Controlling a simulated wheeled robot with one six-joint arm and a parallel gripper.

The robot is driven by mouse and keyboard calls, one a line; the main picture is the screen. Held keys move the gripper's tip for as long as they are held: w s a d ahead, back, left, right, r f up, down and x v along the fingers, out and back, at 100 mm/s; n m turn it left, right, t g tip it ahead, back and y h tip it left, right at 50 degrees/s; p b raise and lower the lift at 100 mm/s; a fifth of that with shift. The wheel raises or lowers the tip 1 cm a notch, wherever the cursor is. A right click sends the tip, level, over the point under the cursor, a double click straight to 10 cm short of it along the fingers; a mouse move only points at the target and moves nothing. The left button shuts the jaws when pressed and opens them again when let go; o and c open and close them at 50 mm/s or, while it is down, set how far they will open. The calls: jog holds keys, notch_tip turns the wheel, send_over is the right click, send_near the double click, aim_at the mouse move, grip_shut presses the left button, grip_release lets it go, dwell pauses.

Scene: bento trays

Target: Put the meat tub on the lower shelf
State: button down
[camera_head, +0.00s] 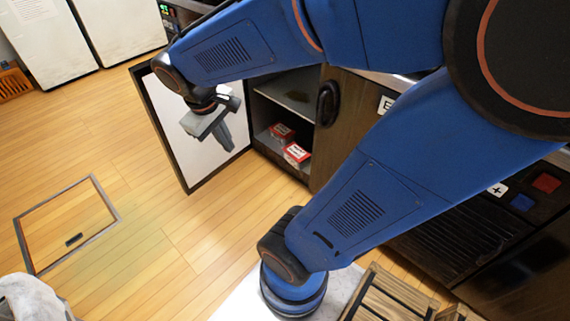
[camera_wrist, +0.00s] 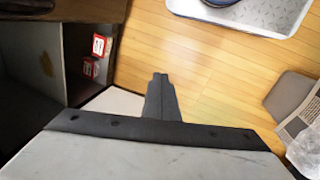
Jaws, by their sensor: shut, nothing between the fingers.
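My gripper (camera_head: 222,140) hangs in front of the open cabinet door, with its fingers shut and empty. In the wrist view the closed fingers (camera_wrist: 160,95) point toward the wooden floor. The open cabinet shows an upper shelf (camera_head: 290,98) and a lower space with two red-and-white boxes, one (camera_head: 281,133) behind the other (camera_head: 297,154). Both boxes also show at the left of the wrist view (camera_wrist: 95,57). My gripper is to the left of the boxes and apart from them. I cannot pick out a meat tub for certain in either view.
The cabinet door (camera_head: 182,135) stands swung open, close to my gripper. A wooden crate (camera_head: 372,290) is at the lower right. A floor hatch (camera_head: 70,215) lies at left. A whitish crumpled thing (camera_head: 30,298) is at the lower left. The floor between is clear.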

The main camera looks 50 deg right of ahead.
jog(key=w+d+f+n+g+h, duration=0.35)
jog(key=w+d+f, duration=0.35)
jog(key=d+f, duration=0.35)
jog(key=w+d+f+n+g+h, duration=0.2)
jog(key=w+d+f+g+h, duration=0.3)
jog(key=w+d+f, duration=0.45)
jog(key=n+t+h, duration=0.5)
jog(key=n+h, duration=0.1)
jog(key=n, duration=0.4)
send_near(297, 155)
jog(key=d+f, duration=0.1)
jog(key=w+d+f, duration=0.1)
jog(key=d, duration=0.1)
jog(key=d+f, duration=0.1)
jog(key=shift+w+d+f, duration=0.25)
jog(key=shift+d+f, duration=0.1)
jog(key=shift+f, duration=0.05)
jog(key=shift+d+m+g, duration=0.1)
jog(key=shift+m+g, duration=0.15)
jog(key=x, duration=0.7)
jog(key=shift+d, duration=0.25)
